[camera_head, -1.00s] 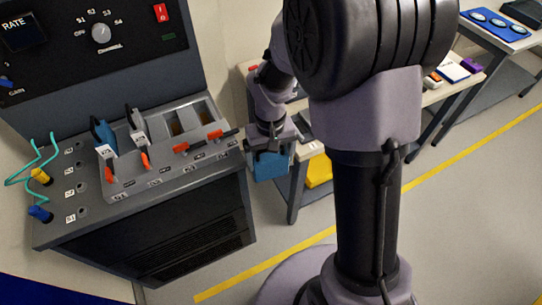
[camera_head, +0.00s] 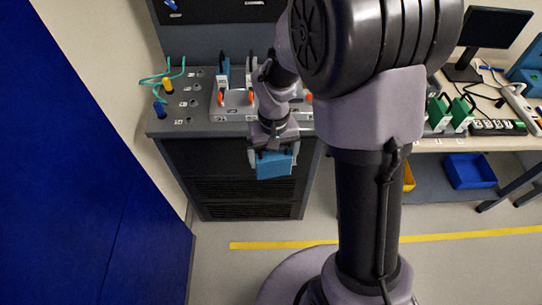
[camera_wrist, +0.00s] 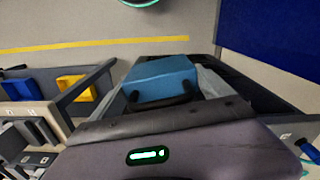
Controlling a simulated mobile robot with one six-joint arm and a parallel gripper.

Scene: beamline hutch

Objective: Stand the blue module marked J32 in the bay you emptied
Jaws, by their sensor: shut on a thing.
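My gripper (camera_head: 273,148) is shut on a blue module (camera_head: 274,166) and holds it in the air in front of the console's front face. The module also fills the middle of the wrist view (camera_wrist: 160,77); no J32 mark is readable on it. The bay rack (camera_head: 228,115) on the console top is behind my gripper. Its two left bays hold upright modules, one with blue sides (camera_head: 223,72) and one beside it (camera_head: 250,68), with orange-red levers at their feet. My arm hides most of the right-hand bays.
The console (camera_head: 225,155) has sockets and blue and yellow plugs with green leads at its left. A blue wall panel (camera_head: 90,180) stands at left. A bench (camera_head: 460,146) at right carries green modules and a monitor; a blue bin (camera_head: 469,170) is below. Floor in front is clear.

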